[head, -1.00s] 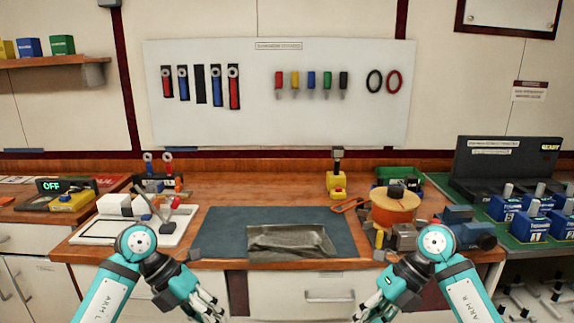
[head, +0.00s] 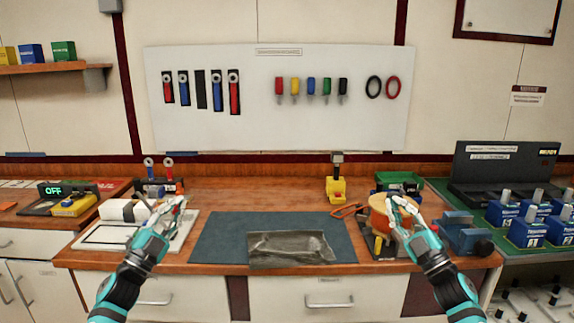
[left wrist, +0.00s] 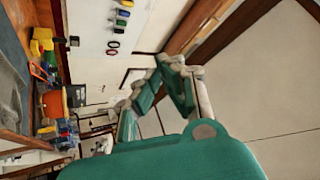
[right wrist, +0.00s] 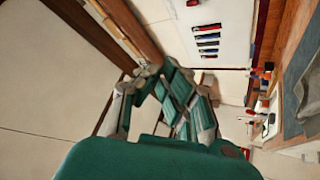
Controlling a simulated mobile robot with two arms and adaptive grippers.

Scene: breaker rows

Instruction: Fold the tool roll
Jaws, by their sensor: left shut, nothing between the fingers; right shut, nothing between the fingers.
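The tool roll (head: 290,248) is a crumpled grey-olive cloth bundle at the front edge of a dark blue-grey mat (head: 222,228) on the wooden bench. Whether it is folded or how its layers lie cannot be told. My left gripper (head: 178,204) is shut and empty, raised over the white tray left of the mat. My right gripper (head: 396,203) is shut and empty, raised in front of the orange spool right of the mat. Neither touches the cloth. The left wrist view (left wrist: 160,72) and right wrist view (right wrist: 150,75) show the fingers against the walls.
A white tray (head: 92,237) stands left of the mat. An orange spool (head: 379,222), a blue vise (head: 462,232), a yellow tool (head: 338,184) and a green bin (head: 400,182) stand to the right. The bench behind the mat is mostly clear.

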